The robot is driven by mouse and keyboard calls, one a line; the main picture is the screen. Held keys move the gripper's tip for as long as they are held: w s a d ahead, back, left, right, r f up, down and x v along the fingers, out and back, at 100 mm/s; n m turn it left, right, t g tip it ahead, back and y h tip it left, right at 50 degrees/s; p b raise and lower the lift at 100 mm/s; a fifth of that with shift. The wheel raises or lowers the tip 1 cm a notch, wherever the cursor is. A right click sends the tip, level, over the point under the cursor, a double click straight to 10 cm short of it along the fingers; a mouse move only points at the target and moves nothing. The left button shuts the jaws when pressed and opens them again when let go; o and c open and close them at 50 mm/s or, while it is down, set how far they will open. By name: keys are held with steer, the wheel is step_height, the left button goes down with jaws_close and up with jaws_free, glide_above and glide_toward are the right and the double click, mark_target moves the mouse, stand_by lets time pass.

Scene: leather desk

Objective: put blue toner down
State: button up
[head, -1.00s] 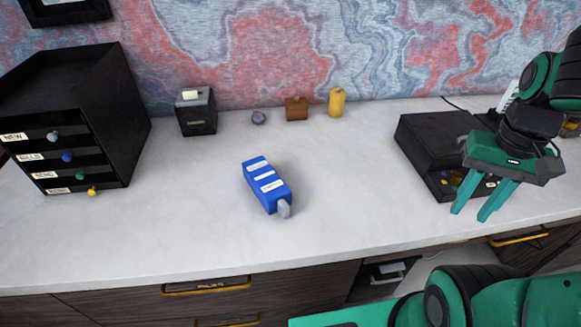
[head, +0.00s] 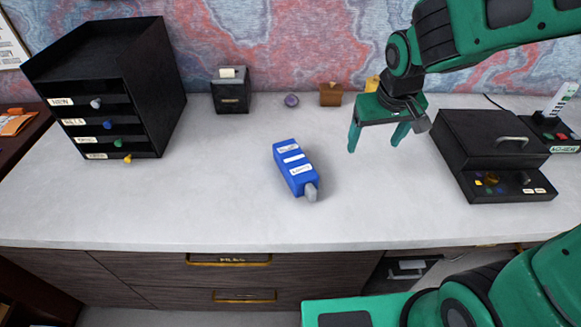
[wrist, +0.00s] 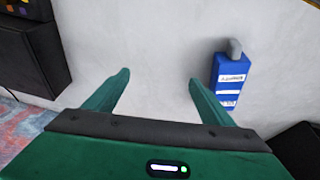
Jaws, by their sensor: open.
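The blue toner (head: 293,167) lies on the white desk top, near the middle in the head view. It is a blue block with white labels and a grey end piece that points toward the front right. It also shows in the wrist view (wrist: 229,80), right of the fingers. My gripper (head: 373,147) is open and empty above the desk, to the right of the toner and apart from it. In the wrist view its two green fingers (wrist: 157,80) are spread with only bare desk between them.
A black machine with a handle (head: 490,150) stands right of my gripper. A black drawer unit (head: 145,90) stands at left. The desk's front middle is clear.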

mark_target(296, 160)
steer(key=a+f+n, duration=0.1)
steer(key=a, duration=0.4)
steer(key=w+a+f+n+y, duration=0.1)
steer(key=a, duration=0.4)
steer(key=w+a+n+y, duration=0.1)
steer(key=a, duration=0.5)
steer(key=shift+a+f+t, duration=0.1)
steer(key=shift+f+t, duration=0.3)
steer(key=x, duration=0.5)
steer(key=shift+a, duration=0.35)
steer(key=shift+x, duration=2.85)
steer(key=shift+w, duration=0.15)
steer(key=c, duration=1.5)
steer(key=shift+r, duration=0.15)
